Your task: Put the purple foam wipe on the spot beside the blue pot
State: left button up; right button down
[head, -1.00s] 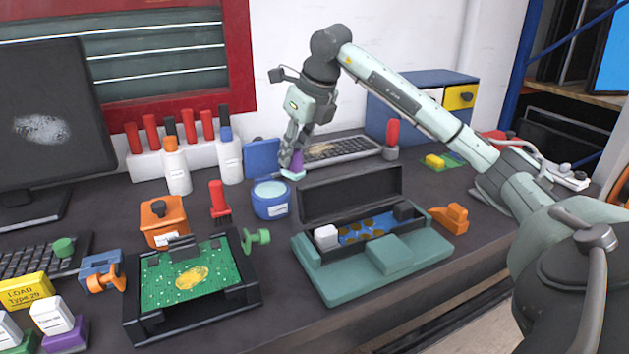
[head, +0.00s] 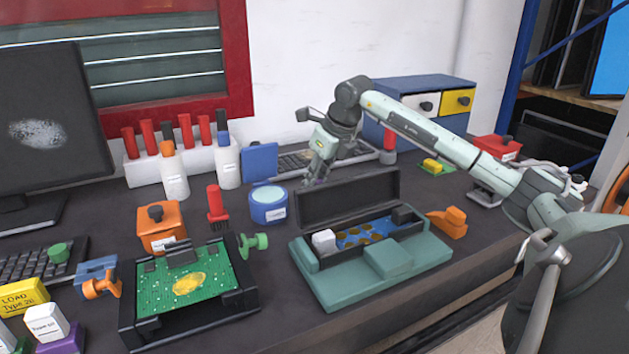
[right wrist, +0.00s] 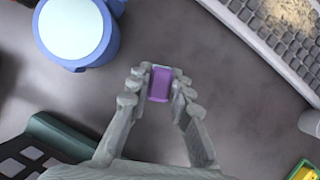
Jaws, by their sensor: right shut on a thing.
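The purple foam wipe (right wrist: 160,84) is between the fingertips of my right gripper (right wrist: 158,88) in the right wrist view, which is shut on it. In the head view my right gripper (head: 318,180) is low behind the open black lid, to the right of the blue pot. The wipe is almost hidden there. I cannot tell whether it touches the table. The blue pot (head: 269,211) stands upright with a pale blue top, and it also shows at the upper left of the right wrist view (right wrist: 75,32). My left gripper is not in view.
The teal case (head: 352,282) with its raised black lid (head: 348,198) stands in front of my right gripper. A dusty keyboard (right wrist: 265,40) lies behind it. A blue upright block (head: 259,161) stands behind the pot. Bare dark table surrounds the wipe.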

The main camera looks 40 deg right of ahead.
jog(key=shift+f, duration=0.1)
jog(key=c, duration=1.4)
grip_release()
jog(key=shift+o, duration=0.2)
jog(key=v, duration=1.2)
